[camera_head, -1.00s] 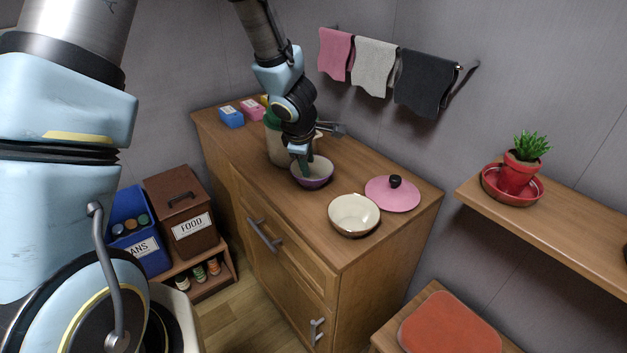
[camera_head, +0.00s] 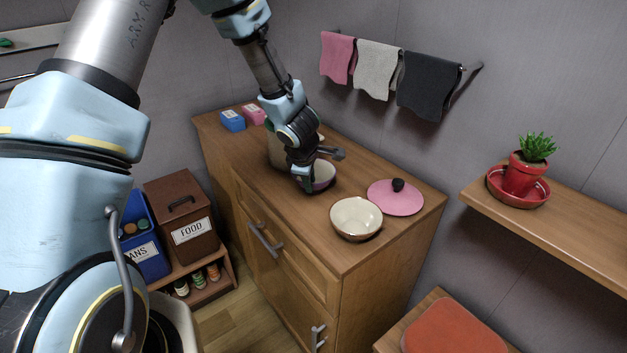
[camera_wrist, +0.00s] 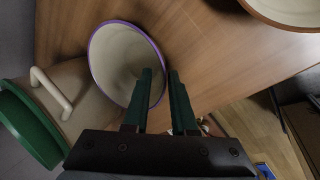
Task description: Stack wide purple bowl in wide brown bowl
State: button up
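The wide purple bowl (camera_head: 323,177), cream inside, stands on the wooden cabinet top, partly hidden behind my gripper (camera_head: 304,186). In the wrist view the bowl (camera_wrist: 112,58) shows its purple rim. My gripper's two green fingers (camera_wrist: 162,75) are apart at the bowl's right edge there. One finger overlaps the bowl's inside and the other is outside the rim, with the wall between them. Whether they touch it I cannot tell. The wide brown bowl (camera_head: 356,219), cream inside and empty, stands apart to the right. Its edge shows in the wrist view (camera_wrist: 285,12).
A pink lid (camera_head: 395,199) with a black knob lies behind the brown bowl. A beige canister with a green lid (camera_wrist: 35,120) stands close to the purple bowl. Small blue (camera_head: 232,121) and pink boxes sit at the far left. Towels hang on the wall above.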

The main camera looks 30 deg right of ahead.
grip_shut()
dwell(1.1)
